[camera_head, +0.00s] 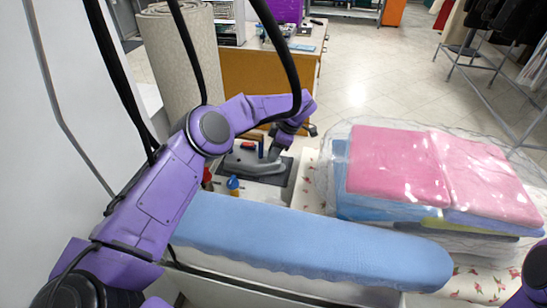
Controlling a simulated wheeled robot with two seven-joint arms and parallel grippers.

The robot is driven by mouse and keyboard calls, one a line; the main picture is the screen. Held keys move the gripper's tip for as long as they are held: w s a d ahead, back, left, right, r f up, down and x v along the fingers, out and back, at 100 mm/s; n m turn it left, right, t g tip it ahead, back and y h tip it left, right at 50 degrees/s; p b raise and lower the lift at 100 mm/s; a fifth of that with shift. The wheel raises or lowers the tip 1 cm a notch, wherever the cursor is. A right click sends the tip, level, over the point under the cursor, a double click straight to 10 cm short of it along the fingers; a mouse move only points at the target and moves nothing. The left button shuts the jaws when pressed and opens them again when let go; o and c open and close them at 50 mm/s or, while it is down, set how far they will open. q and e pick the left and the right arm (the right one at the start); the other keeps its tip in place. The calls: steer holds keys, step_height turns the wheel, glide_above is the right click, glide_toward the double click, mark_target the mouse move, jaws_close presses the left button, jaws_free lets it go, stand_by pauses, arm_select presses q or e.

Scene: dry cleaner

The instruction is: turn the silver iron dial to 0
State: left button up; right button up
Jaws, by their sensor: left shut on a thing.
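The silver iron (258,165) rests on a dark pad (287,178) beyond the blue ironing board. My left arm reaches over from the left, and my left gripper (277,148) is down at the top of the iron. It is shut on a small part there, which I take to be the iron's dial. The dial and its numbers are hidden or too small to read. My right gripper is out of view; only a purple part of my right arm shows at the lower right edge.
The blue ironing board (310,248) crosses the front. A blue-capped bottle (233,186) stands left of the iron. Folded pink towels (400,165) in clear plastic lie to the right. A rolled carpet (178,60) and a wooden desk (262,82) stand behind. Open floor lies at the back right.

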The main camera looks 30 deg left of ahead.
arm_select(q)
steer(key=shift+f+n+g+b, duration=0.1)
steer(key=shift+n+g+b, duration=0.4)
steer(key=shift+n+b, duration=0.5)
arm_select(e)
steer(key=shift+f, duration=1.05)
arm_select(q)
steer(key=shift+n, duration=0.4)
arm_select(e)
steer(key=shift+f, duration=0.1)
arm_select(q)
steer(key=o, duration=1)
steer(key=shift+o, duration=0.2)
